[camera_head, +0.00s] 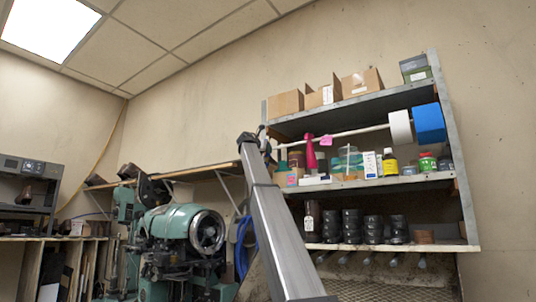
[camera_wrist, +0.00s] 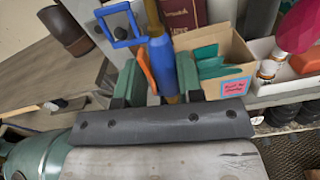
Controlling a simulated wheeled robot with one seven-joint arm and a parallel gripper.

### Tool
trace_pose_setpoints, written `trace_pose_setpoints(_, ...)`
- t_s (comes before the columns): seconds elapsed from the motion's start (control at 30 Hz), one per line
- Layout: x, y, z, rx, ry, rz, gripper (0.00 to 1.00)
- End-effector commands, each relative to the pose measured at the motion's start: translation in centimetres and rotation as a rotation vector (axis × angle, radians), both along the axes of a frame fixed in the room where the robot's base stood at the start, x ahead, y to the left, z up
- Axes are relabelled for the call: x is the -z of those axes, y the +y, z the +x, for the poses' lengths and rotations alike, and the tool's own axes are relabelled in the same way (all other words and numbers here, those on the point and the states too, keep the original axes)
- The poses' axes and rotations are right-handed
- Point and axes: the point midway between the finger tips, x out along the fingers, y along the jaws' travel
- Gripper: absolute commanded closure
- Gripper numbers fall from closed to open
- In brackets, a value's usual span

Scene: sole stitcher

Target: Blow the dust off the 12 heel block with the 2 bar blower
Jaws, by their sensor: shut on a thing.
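My gripper (camera_wrist: 160,88) is shut on a blue-bodied tool with a brass-coloured tube and an orange lever, which looks like the blower (camera_wrist: 162,62). The tool stands between the two green fingers. A dark brown block (camera_wrist: 64,30), perhaps a heel block, sits on the wooden shelf at the upper left of the wrist view, apart from my gripper. In the head view, brown blocks (camera_head: 95,180) (camera_head: 128,171) sit on the wall shelf. I cannot read a number on any block. My arm hides part of the rack in the head view.
A green stitching machine (camera_head: 178,228) stands below the wooden shelf (camera_head: 185,174). A metal rack (camera_head: 455,150) at right holds boxes, bottles and dark rolls. An open cardboard box (camera_wrist: 225,60) and a pink object (camera_wrist: 298,25) are close by in the wrist view. A blue hose (camera_head: 242,250) hangs behind my arm.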

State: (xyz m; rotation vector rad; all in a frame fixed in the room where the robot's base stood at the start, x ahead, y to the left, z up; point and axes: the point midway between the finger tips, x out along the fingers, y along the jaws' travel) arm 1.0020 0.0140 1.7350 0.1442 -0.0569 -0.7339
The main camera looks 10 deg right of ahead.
Motion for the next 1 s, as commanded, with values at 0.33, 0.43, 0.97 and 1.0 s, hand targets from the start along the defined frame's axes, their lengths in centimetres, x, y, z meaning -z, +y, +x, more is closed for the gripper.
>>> trace_pose_setpoints(0.33,0.1,1.4,-1.0,-0.009,-0.003,0.006,1.00)
trace_pose_setpoints(0.43,0.1,1.6,-1.4,-0.007,-0.003,0.004,1.00)
trace_pose_setpoints(0.97,0.1,2.9,-3.1,-0.003,0.000,0.001,1.00)
trace_pose_setpoints(1.0,0.1,2.9,-3.2,-0.002,0.000,0.001,1.00)
